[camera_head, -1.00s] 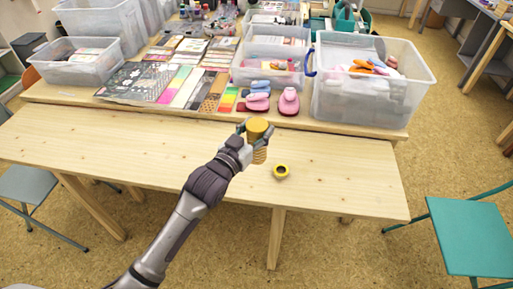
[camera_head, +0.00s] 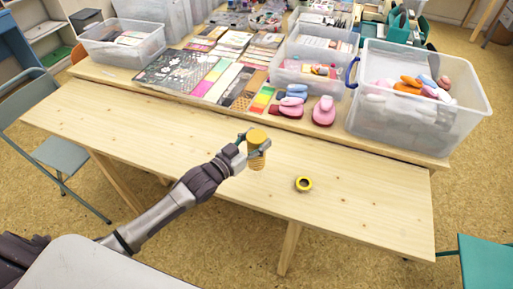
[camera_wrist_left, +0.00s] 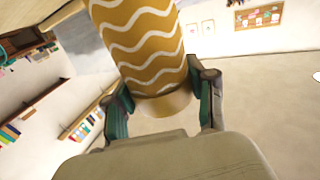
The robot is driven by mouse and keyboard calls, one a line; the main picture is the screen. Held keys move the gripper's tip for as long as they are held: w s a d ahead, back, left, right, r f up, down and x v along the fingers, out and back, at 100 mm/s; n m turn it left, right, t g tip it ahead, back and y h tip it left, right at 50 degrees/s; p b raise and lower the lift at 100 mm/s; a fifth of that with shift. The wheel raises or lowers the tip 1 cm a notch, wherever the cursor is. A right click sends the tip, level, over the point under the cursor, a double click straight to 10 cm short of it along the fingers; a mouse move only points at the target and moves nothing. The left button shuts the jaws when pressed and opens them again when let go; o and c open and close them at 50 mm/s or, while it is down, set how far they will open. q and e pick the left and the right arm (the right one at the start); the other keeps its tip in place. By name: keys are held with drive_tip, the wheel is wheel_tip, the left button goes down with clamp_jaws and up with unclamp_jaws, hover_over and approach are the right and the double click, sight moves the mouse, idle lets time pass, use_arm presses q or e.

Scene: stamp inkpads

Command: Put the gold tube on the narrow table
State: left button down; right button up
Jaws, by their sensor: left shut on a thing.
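The gold tube (camera_head: 257,152) is a yellow-gold cylinder, held upright in my left gripper (camera_head: 251,146). In the left wrist view the tube (camera_wrist_left: 143,45) shows white wavy lines and sits between the two green-padded fingers of the gripper (camera_wrist_left: 163,103). In the head view the tube is over the narrow table (camera_head: 150,128), a long light wooden table in front. I cannot tell whether the tube's base touches the tabletop. My right gripper is not in view.
A yellow tape roll (camera_head: 303,184) lies on the narrow table, right of the tube. A second table behind holds clear bins (camera_head: 415,125), pink stamps (camera_head: 324,112) and paper pads (camera_head: 185,72). The narrow table's left part is bare. A grey chair (camera_head: 70,153) stands at left.

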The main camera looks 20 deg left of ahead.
use_arm(q)
drive_tip(key=shift+f, duration=2)
drive_tip(key=shift+f, duration=0.15)
drive_tip(key=shift+c, duration=1.8)
unclamp_jaws()
drive_tip(key=shift+r, duration=0.2)
drive_tip(key=v, duration=1.2)
drive_tip(key=shift+b, duration=0.3)
